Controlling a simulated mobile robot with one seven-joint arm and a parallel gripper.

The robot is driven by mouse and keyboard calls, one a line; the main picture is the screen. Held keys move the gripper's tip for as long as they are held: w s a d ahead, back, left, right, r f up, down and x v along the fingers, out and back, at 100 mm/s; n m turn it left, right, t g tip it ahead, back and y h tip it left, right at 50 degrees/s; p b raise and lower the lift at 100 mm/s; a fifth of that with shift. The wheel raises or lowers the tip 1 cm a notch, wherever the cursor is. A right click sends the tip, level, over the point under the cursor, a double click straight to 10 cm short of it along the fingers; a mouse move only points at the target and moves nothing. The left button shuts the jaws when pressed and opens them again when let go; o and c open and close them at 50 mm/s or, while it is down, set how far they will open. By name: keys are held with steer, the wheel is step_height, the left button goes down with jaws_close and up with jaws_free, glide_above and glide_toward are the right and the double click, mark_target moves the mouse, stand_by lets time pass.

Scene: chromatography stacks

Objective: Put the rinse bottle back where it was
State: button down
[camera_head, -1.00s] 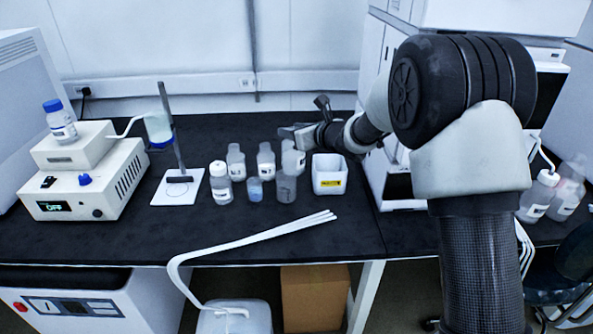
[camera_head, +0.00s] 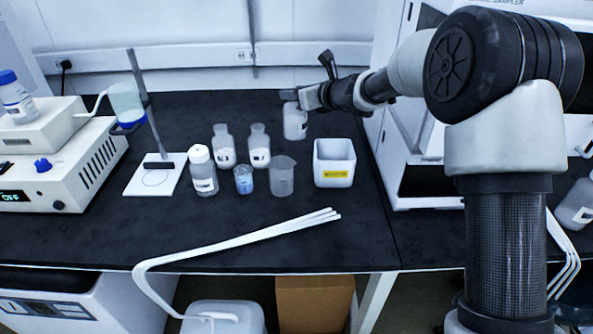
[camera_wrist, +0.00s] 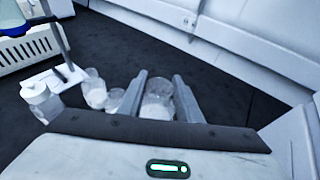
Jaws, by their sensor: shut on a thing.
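The rinse bottle, a pale translucent bottle (camera_head: 294,122), is between the fingers of my gripper (camera_head: 290,96) at its upper part, behind and left of the white bin. In the wrist view it shows between the two grey fingers (camera_wrist: 162,88) as a clear round shape (camera_wrist: 157,105). The head view does not clearly show whether its base touches the bench. Two similar labelled bottles stand upright to its left, one farther left (camera_head: 223,147) and one nearer (camera_head: 259,147). The label on the held bottle cannot be read.
A white-capped bottle (camera_head: 202,172), a small beaker with blue liquid (camera_head: 243,180) and a clear beaker (camera_head: 283,177) stand in front. The white bin (camera_head: 334,163) is to the right. A stirrer stand (camera_head: 156,175) is at left. Black bench behind the bottles is clear.

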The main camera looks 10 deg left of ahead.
mark_target(296, 126)
step_height(296, 126, down, 10)
steer(key=b, duration=0.3)
steer(key=shift+f, duration=0.15)
steer(key=c, duration=1.3)
jaws_free()
steer(key=shift+d, duration=0.1)
steer(key=v, duration=1.2)
steer(key=shift+p, duration=0.4)
